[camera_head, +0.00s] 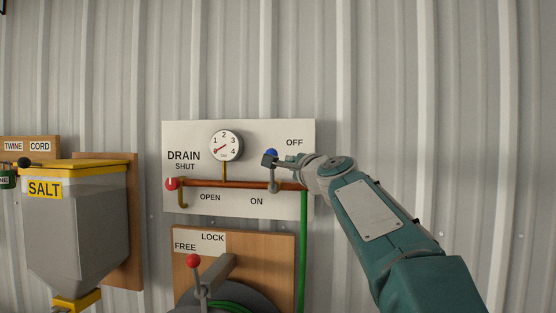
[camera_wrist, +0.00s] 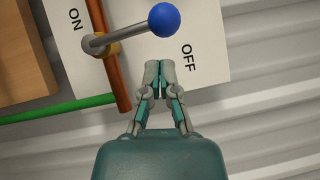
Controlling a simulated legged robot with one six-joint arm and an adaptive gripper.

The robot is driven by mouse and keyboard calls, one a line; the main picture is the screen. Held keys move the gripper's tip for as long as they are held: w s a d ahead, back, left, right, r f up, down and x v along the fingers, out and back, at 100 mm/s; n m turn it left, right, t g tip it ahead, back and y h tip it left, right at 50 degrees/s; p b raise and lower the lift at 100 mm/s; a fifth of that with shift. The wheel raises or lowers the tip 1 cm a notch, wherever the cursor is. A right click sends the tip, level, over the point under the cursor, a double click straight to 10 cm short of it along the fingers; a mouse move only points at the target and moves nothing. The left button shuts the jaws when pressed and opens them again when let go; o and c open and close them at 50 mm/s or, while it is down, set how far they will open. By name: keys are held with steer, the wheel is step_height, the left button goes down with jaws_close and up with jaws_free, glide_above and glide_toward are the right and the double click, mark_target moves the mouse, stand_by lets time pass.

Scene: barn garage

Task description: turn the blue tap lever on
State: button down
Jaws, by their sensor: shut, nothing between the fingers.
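The tap lever is a grey rod with a blue knob (camera_head: 271,153), pivoting on a copper pipe (camera_head: 240,184) on the white panel. In the head view it points up, on the side of the OFF label and away from ON. In the wrist view the blue knob (camera_wrist: 164,19) and grey rod (camera_wrist: 128,32) show in full. My gripper (camera_head: 268,160) overlaps the knob's lower part in the head view. In the wrist view my gripper (camera_wrist: 158,66) is shut and empty, with visible space between its tips and the knob. I see no clear contact.
A pressure gauge (camera_head: 226,145) and a red DRAIN lever (camera_head: 172,184) are on the panel's left. A green hose (camera_head: 304,240) drops from the pipe's right end. A reel with a red-knobbed lever (camera_head: 193,261) is below. A salt bin (camera_head: 75,225) hangs left. The wall is clear right.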

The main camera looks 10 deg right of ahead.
steer(key=shift+w+a+r, duration=0.1)
steer(key=shift+w+r, duration=0.25)
steer(key=shift+w, duration=0.45)
